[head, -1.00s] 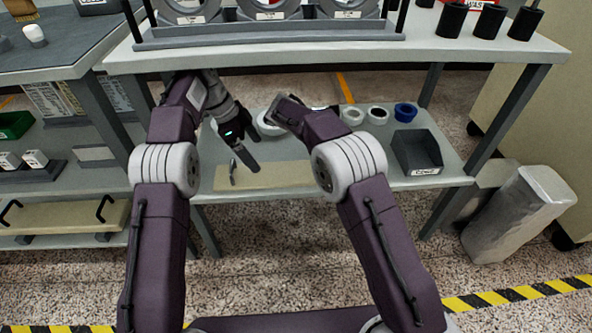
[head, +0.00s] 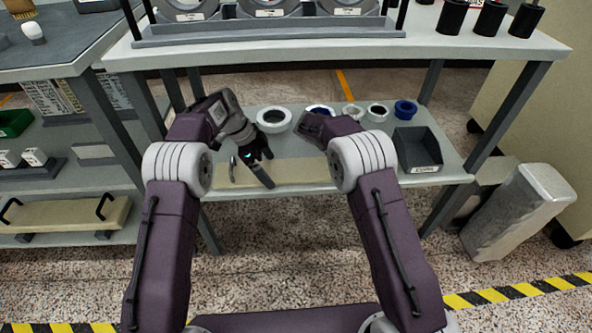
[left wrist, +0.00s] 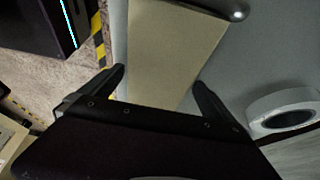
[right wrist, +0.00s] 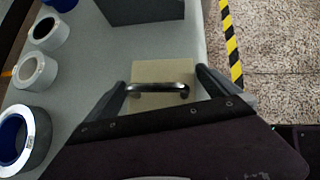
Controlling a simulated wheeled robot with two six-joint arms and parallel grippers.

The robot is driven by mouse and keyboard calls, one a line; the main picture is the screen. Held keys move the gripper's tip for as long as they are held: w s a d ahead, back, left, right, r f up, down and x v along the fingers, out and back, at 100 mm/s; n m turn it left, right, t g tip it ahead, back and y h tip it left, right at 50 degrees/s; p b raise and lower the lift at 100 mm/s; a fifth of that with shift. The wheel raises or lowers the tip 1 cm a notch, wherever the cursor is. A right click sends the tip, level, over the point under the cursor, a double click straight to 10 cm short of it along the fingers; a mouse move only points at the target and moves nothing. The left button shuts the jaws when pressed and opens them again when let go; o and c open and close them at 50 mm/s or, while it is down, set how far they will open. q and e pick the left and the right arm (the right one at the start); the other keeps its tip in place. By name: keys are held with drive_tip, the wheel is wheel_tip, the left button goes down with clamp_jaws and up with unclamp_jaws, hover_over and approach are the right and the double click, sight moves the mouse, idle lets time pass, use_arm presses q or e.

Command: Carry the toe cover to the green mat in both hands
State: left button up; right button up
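The toe cover appears to be the long beige panel (head: 290,173) on the lower shelf of the middle bench. One of its metal handles (head: 232,172) shows at its left end. My left gripper (head: 262,172) is over the panel's left part; in the left wrist view its fingers are open, with the panel (left wrist: 165,60) beyond them. In the right wrist view my right gripper (right wrist: 160,82) is open, its fingers on either side of the panel's other handle (right wrist: 158,88). My right arm hides that end in the head view. I see no green mat.
White, black and blue rings (head: 405,109) stand behind the panel. The benchtop (head: 440,45) overhangs the shelf. Another beige panel with black handles (head: 60,217) lies on the left bench's lower shelf.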

use_arm(q)
drive_tip(key=c, duration=1.7)
use_arm(e)
drive_tip(key=c, duration=1.6)
use_arm(q)
drive_tip(key=shift+w+r, duration=0.1)
drive_tip(key=shift+c, duration=0.2)
use_arm(e)
drive_tip(key=shift+r, duration=0.1)
drive_tip(key=shift+c, duration=0.2)
use_arm(q)
drive_tip(key=shift+r, duration=0.1)
use_arm(e)
drive_tip(key=shift+w+r, duration=0.1)
